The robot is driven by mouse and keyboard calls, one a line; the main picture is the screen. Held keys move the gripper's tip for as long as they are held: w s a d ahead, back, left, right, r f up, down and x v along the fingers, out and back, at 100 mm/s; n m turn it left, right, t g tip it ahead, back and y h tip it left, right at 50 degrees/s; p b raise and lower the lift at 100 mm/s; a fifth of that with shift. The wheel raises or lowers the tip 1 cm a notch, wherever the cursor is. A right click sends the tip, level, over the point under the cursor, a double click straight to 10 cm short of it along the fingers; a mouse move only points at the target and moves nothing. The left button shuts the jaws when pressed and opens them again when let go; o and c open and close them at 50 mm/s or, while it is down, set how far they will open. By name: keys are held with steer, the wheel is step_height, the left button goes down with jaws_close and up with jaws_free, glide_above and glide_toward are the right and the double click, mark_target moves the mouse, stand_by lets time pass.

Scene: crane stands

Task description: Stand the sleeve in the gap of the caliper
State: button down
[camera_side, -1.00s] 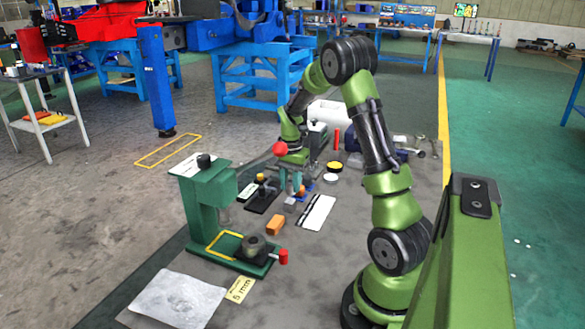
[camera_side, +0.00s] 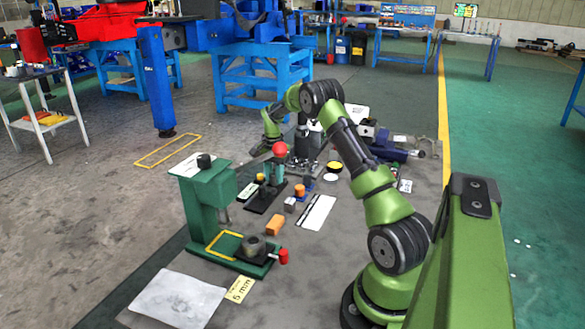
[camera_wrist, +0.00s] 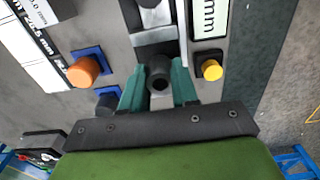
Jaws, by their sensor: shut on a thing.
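The sleeve (camera_wrist: 160,78) is a dark grey hollow cylinder. My gripper (camera_wrist: 159,70) is shut on it, with one teal finger on each side in the wrist view. The caliper, on a black base (camera_side: 262,201), has a pale display marked mm (camera_wrist: 209,20) and silver jaws (camera_wrist: 153,36). In the wrist view the sleeve appears just below the jaws, left of the yellow knob (camera_wrist: 211,69). I cannot tell its height or whether it touches the caliper.
An orange knob (camera_wrist: 83,72) on a blue base stands nearby. A green press stand (camera_side: 205,190), an orange block (camera_side: 274,225) and a white strip (camera_side: 317,212) are in front. Bare mat lies right of the strip.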

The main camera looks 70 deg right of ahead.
steer(key=shift+f, duration=0.3)
steer(key=shift+f, duration=0.2)
steer(key=c, duration=0.9)
jaws_free()
steer(key=shift+o, duration=0.2)
steer(key=shift+w, duration=0.1)
steer(key=shift+r, duration=0.15)
